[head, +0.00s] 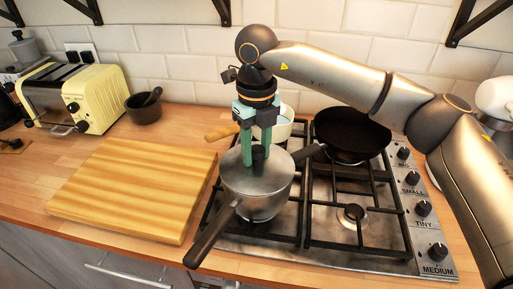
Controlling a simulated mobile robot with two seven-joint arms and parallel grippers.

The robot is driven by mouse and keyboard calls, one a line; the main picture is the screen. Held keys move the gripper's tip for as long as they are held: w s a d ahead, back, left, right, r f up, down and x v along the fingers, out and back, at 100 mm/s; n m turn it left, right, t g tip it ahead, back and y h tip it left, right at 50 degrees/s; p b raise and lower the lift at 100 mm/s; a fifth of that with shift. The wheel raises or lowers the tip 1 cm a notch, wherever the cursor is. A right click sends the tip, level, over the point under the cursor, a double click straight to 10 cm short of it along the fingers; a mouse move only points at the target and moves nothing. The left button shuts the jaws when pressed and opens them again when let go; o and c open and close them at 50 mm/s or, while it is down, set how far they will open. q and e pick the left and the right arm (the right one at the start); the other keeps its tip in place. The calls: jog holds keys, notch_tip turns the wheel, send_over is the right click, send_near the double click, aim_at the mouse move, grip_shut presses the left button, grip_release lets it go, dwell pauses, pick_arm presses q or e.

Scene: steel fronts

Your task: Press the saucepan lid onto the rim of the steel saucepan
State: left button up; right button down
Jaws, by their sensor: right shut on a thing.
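The steel saucepan (262,211) stands on the hob's front-left burner, its dark handle pointing toward the lower left. The saucepan lid (238,180) lies over the saucepan's mouth and looks roughly level. I cannot tell whether its edge is flush with the rim all round. My right gripper (257,156) points straight down over the lid, its green fingers shut on the dark knob at the lid's middle. The fingers partly hide the knob and the far part of the lid. My left gripper is not in view.
A black frying pan (350,131) sits at the back right, its handle reaching close to the lid. A pale pan (283,127) stands behind my gripper. A wooden board (130,190) lies left of the hob (390,255). A toaster (92,100) and dark bowl (142,113) stand farther left.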

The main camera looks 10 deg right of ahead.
jog(key=shift+f, duration=0.25)
jog(key=shift+c, duration=1.8)
grip_release()
jog(key=shift+r, duration=0.1)
